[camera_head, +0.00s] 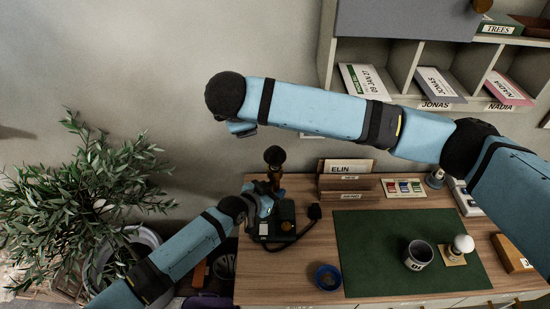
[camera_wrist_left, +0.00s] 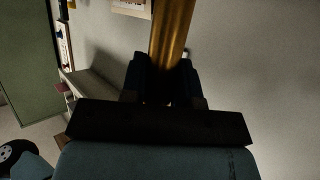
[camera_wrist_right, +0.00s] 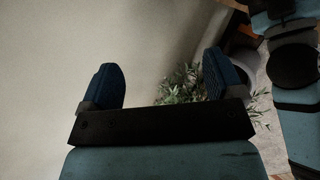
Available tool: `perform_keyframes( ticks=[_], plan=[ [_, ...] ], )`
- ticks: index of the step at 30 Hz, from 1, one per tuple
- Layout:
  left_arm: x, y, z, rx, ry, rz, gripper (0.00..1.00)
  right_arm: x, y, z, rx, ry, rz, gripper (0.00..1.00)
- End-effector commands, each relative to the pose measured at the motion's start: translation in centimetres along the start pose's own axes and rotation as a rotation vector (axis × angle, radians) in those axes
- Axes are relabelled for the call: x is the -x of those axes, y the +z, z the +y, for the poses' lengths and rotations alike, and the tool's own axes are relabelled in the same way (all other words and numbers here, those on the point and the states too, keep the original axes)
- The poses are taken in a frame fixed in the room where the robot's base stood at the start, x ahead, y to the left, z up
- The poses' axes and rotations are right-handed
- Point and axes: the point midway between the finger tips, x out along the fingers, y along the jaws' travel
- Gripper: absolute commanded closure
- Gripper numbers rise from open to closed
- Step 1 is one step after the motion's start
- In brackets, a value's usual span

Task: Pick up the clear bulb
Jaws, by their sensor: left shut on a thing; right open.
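A whitish round bulb (camera_head: 463,243) stands on a small wooden block at the right of the green mat; I cannot tell whether its glass is clear. My left gripper (camera_head: 264,203) is at the back left of the desk, well left of the bulb. It is shut on a brass post (camera_head: 274,177) with a dark knob on top. In the left wrist view the brass post (camera_wrist_left: 172,40) rises between the fingers. My right gripper (camera_head: 241,128) is raised near the wall, far from the bulb. In the right wrist view it is open and empty (camera_wrist_right: 165,85).
The green mat (camera_head: 375,260) also bears a grey mug (camera_head: 418,255). A blue dish (camera_head: 327,277) is left of it. A dark device with a cord (camera_head: 285,220) is beside my left gripper. Letter holders (camera_head: 345,187) stand behind; a wooden block (camera_head: 512,254) is at right. A plant (camera_head: 85,190) is at left.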

Motion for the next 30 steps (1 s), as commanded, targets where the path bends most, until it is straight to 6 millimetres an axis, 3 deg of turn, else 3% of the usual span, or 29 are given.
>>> perform_keyframes(
  ticks=[4, 11, 21, 30],
  plan=[
    [0.0, 0.1, 0.0, 0.0, 0.0, -0.002, 1.0, 0.8, 1.1, -3.8, 0.021, -0.207, -0.1, 0.13],
    [0.0, 0.1, 0.0, 0.0, 0.0, -0.002, 1.0, 1.5, 2.2, -6.3, 0.053, -0.351, -0.175, 0.13],
    [0.0, 0.1, 0.0, 0.0, 0.0, -0.002, 1.0, -3.4, 3.2, -8.3, 0.055, -0.359, -0.182, 0.13],
    [0.0, 0.1, 0.0, 0.0, 0.0, -0.002, 1.0, -5.8, 3.5, -9.5, 0.055, -0.358, -0.182, 0.13]
  ],
)
